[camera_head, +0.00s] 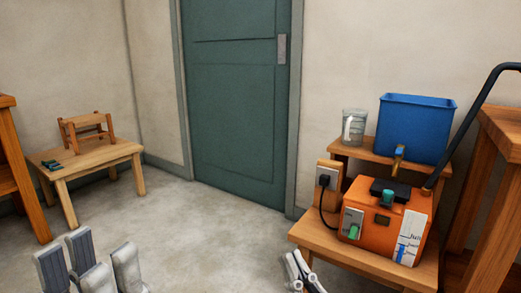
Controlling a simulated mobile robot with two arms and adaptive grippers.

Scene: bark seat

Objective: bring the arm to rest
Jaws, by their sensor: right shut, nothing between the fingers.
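My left gripper (89,265) shows at the bottom left edge as several upright grey finger parts. Its lower part is cut off by the frame, and I cannot tell whether it is open or shut. Nothing is seen held in it. My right gripper (298,268) shows at the bottom centre, just in front of the left front corner of the low wooden bench (322,238). It is pale with dark joints, shut and empty. Most of both arms is out of view.
A blue bin (416,125) and a clear jug (354,127) stand on the raised shelf behind. A small table (95,160) with a wooden stool frame (85,130) is at left. Grey floor between is clear.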

